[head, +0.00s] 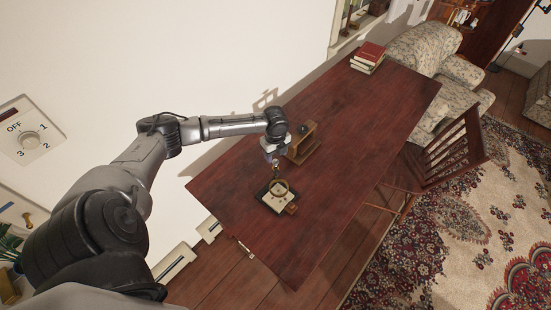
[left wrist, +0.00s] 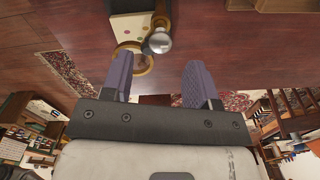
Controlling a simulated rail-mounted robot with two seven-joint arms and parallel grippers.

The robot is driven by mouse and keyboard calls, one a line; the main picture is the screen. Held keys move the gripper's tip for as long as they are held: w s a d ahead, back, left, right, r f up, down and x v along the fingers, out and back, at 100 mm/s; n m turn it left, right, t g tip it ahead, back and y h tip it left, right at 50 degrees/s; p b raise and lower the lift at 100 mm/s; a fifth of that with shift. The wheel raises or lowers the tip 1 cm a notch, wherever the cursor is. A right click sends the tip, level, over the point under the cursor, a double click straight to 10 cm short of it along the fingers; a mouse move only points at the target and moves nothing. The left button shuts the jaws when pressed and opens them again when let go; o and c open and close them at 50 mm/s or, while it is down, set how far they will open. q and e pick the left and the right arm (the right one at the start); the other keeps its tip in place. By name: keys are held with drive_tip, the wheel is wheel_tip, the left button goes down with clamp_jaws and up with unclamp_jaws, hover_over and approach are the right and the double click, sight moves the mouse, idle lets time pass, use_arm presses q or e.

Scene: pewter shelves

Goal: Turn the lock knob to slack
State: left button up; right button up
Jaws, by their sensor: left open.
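A small stand with a brass-rimmed round lens (head: 279,187) sits on a dark base with a cream plate (head: 272,203) on the table. My left gripper (head: 271,158) is above the stand in the head view. In the left wrist view its two purple fingers (left wrist: 159,72) are spread with nothing between them, and the knob lies beyond their tips. My right gripper is not in view.
A wooden block-like holder (head: 303,144) stands on the dark red table (head: 350,120), close to my left gripper. Stacked books (head: 368,57) lie at the far end. A wall dial marked OFF (head: 30,139) is at left. The table's middle is clear.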

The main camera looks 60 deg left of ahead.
sight(275, 161)
use_arm(q)
drive_tip(key=shift+f, duration=1.85)
drive_tip(key=shift+c, duration=0.2)
drive_tip(key=c, duration=0.9)
